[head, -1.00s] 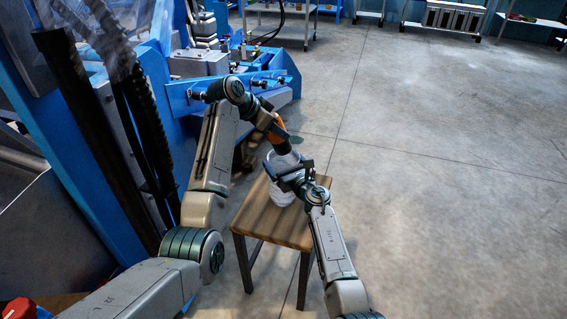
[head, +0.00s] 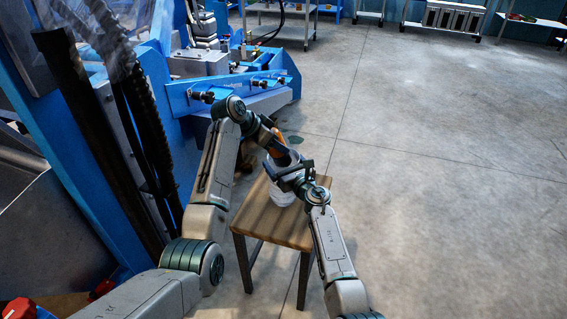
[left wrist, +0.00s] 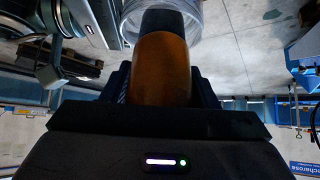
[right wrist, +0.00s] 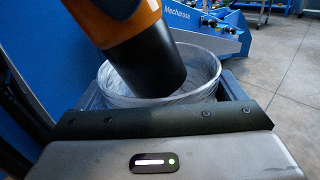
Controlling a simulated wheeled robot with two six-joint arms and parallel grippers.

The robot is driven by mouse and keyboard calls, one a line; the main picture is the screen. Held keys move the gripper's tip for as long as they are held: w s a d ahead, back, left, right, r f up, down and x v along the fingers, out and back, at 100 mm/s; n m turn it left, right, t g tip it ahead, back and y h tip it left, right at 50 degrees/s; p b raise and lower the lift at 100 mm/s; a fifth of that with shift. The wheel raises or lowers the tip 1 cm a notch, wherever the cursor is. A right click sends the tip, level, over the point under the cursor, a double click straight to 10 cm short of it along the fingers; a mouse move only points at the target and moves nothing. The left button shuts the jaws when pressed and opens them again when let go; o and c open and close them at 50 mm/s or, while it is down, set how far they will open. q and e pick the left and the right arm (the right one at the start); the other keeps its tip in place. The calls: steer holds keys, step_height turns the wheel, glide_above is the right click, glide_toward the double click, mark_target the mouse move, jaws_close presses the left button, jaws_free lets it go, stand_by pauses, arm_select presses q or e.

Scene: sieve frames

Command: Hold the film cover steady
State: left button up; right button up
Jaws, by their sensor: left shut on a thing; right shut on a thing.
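A round, clear, film-like container (right wrist: 205,68) stands on a small wooden stool; in the head view it shows as a whitish cylinder (head: 283,193). My right gripper (head: 292,174) is shut on its near wall, with a jaw at either side of it in the right wrist view. My left gripper (head: 272,141) is shut on an orange and black tool (left wrist: 160,68). The tool's black end (right wrist: 143,60) points down at the open top of the container and overlaps its rim in the right wrist view. Whether they touch is hidden.
The wooden stool (head: 262,222) has bare top on its near side. A blue machine (head: 245,88) with black knobs stands close behind and left. Open concrete floor (head: 430,170) lies to the right. Carts and shelves stand at the far back.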

arm_select(q)
steer(key=o, duration=1.3)
arm_select(e)
steer(key=shift+o, duration=0.2)
steer(key=shift+c, duration=0.2)
arm_select(q)
steer(key=v, duration=1.2)
arm_select(e)
steer(key=o, duration=1.4)
steer(key=shift+o, duration=0.2)
steer(key=shift+s, duration=0.1)
